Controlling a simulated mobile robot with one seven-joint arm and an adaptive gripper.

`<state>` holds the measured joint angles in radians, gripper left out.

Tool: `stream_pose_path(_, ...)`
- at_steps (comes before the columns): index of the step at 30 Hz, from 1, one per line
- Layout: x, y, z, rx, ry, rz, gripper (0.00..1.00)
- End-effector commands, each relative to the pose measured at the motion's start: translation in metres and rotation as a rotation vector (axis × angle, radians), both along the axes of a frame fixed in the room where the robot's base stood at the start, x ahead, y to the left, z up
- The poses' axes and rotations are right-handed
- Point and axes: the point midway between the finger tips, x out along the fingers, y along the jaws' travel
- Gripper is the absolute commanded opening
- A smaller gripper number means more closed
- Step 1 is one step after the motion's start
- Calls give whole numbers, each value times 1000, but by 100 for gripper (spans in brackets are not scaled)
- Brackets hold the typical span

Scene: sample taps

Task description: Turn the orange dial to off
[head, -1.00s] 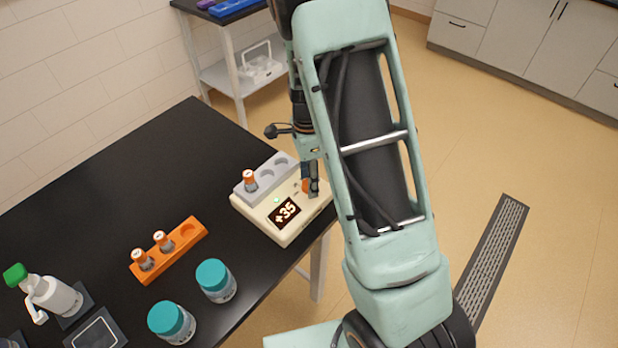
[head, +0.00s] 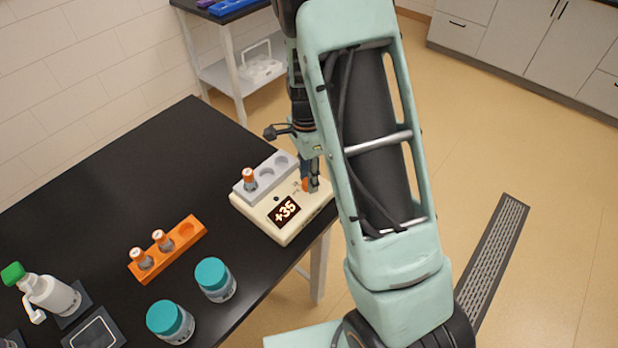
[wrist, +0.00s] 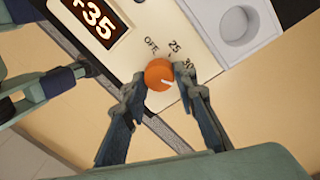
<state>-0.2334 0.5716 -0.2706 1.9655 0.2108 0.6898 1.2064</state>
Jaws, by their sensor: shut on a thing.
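The orange dial (wrist: 160,75) sits on the cream control face of the heater block (head: 262,209). In the wrist view the labels OFF, 25 and 30 show around the dial. The right finger covers part of the scale. In the head view the dial (head: 306,184) is partly hidden by my gripper (head: 311,178). The display (head: 285,211) reads +35.
A grey rack on the block holds an orange-capped vial (head: 249,179). An orange rack (head: 190,232) with two vials, teal-lidded jars (head: 214,280) and a green-topped bottle (head: 48,292) stand on the black table (head: 100,190). The block is near the table edge.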

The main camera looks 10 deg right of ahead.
Motion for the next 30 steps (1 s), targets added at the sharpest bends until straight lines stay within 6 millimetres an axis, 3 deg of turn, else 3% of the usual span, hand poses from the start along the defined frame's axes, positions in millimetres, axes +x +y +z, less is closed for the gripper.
stream_pose_path(30, 1, 2, -1, -1, -3, 950, 2)
